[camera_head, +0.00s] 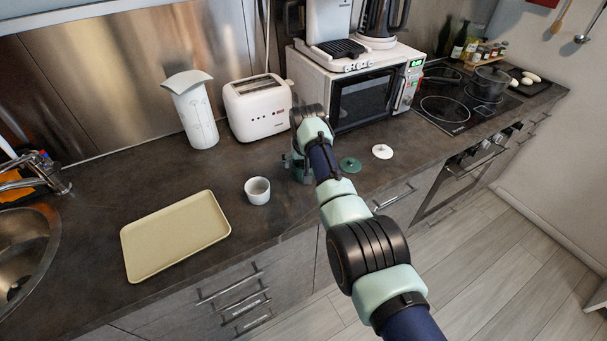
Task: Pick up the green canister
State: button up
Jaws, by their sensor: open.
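My gripper (299,167) points down close over the dark counter, in front of the toaster and to the right of the white cup. Its jaws are small in the picture and partly covered by my own arm. I cannot make out a green canister clearly; the greenish shapes at the gripper blend with my arm, so a canister there may be hidden. A flat dark green round lid (350,164) with a knob lies on the counter just right of my gripper. A similar white lid (382,151) lies farther right.
A white cup (257,190) stands left of my gripper, with a beige tray (178,234) beyond it. The sink (22,245) is far left, the hob (452,98) right.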

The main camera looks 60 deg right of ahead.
jog(key=b+x, duration=0.2)
jog(key=shift+d+f+b, duration=0.1)
jog(key=shift+f+b, duration=0.25)
jog(key=shift+b, duration=0.05)
jog(key=shift+r, duration=0.15)
jog(key=shift+c, duration=0.3)
jog(key=c, duration=1.2)
notch_tip(320, 180, up, 20)
jog(key=p, duration=0.7)
jog(key=shift+p, duration=0.3)
